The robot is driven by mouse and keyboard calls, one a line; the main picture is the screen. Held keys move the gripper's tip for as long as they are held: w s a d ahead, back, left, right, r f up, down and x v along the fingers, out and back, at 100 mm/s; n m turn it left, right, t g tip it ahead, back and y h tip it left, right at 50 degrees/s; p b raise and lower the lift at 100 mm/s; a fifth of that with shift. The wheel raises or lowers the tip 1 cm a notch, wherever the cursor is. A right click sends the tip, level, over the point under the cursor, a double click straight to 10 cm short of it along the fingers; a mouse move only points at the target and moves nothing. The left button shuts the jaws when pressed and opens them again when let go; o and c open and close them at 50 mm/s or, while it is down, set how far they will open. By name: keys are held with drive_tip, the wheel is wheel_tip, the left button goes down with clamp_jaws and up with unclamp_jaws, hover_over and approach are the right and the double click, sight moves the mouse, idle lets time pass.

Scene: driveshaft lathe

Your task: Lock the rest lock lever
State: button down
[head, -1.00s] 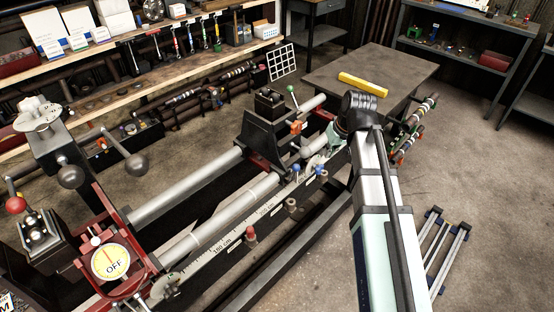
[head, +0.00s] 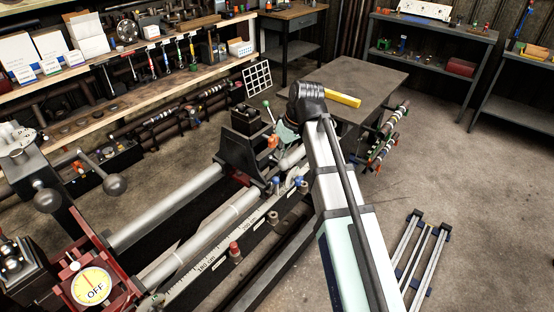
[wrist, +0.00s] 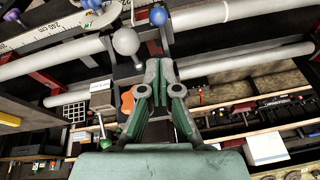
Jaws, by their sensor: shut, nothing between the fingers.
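The dark tailstock-like rest (head: 240,150) stands on the lathe rails in the head view. Around it are a lever with a green ball (head: 266,104), an orange knob (head: 272,142) and two blue knobs (head: 300,183). I cannot tell for sure which is the rest lock lever. My green gripper (wrist: 160,66) is shut and empty. In the wrist view, a grey ball lever (wrist: 126,41) and a blue ball (wrist: 158,16) lie beyond its fingertips. The orange knob (wrist: 127,101) is left of the fingers, partly hidden. In the head view my arm hides much of the gripper.
The scaled rail (head: 205,262) with a red knob (head: 235,248) runs along the lathe's front. A grey table (head: 355,85) with a yellow block (head: 343,100) stands behind my arm. A tool bench (head: 170,65) lines the back left.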

drive_tip(key=p, duration=0.2)
hover_over(273, 186)
drive_tip(key=w, duration=0.1)
wheel_tip(273, 186, down, 9)
drive_tip(key=shift+w, duration=0.15)
drive_tip(key=shift+b, duration=0.4)
